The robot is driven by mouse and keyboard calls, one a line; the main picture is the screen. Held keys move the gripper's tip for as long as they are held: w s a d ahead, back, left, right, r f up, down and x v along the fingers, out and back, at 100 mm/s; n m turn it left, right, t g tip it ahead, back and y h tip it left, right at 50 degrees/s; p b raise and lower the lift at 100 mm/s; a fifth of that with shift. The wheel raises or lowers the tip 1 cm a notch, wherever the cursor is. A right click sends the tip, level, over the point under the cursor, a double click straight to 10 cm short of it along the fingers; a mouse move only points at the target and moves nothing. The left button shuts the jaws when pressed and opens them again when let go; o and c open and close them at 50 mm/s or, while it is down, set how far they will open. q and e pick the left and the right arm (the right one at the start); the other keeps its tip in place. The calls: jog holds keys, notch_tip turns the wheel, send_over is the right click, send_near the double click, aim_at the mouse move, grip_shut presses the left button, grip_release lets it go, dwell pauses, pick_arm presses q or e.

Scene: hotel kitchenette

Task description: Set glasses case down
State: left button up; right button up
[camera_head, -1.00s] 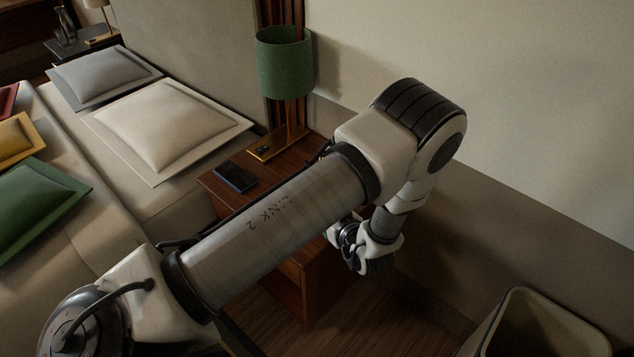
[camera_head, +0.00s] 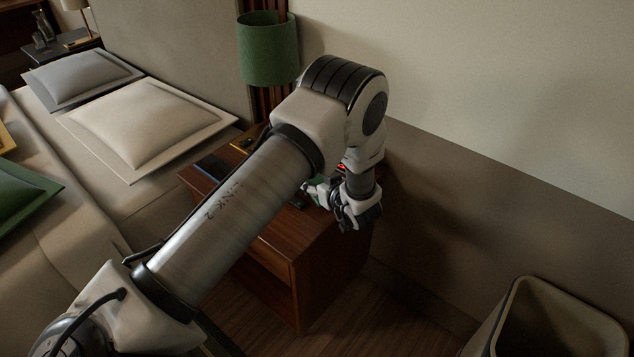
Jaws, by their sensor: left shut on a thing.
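My left arm reaches across the view from the lower left, and my left gripper (camera_head: 312,196) is over the right part of the wooden nightstand (camera_head: 325,240). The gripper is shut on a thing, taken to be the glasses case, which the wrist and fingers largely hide. A small dark shape shows by the fingertips, but I cannot tell if it is the case or a finger. I cannot tell whether the held thing touches the nightstand top. My right gripper is not in view.
A dark phone (camera_head: 211,167) lies on the nightstand's left part. A green-shaded lamp (camera_head: 268,50) stands at the back. The bed with a cream pillow (camera_head: 140,125) is at the left. A bin (camera_head: 510,318) stands at the lower right. My forearm covers part of the nightstand top.

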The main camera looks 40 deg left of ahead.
pick_arm(q)
jog(key=o, duration=1.3)
jog(key=shift+o, duration=0.2)
jog(key=shift+d+r, duration=0.2)
jog(key=shift+r, duration=0.05)
notch_tip(320, 180, up, 4)
jog(key=p, duration=0.2)
send_over(338, 217)
jog(key=shift+r, duration=0.15)
jog(key=shift+o, duration=0.4)
jog(key=shift+f, duration=0.2)
jog(key=b+x, duration=0.1)
jog(key=x, duration=0.1)
jog(key=b+x, duration=0.1)
jog(key=x, duration=0.1)
jog(key=shift+w, duration=0.35)
jog(key=x, duration=0.2)
jog(key=b+x, duration=0.1)
jog(key=x, duration=0.4)
jog(key=shift+s+a+f+b, duration=0.2)
jog(key=shift+a+b, duration=0.15)
jog(key=shift+d+r, duration=0.1)
jog(key=shift+r, duration=0.05)
jog(key=shift+c, duration=0.3)
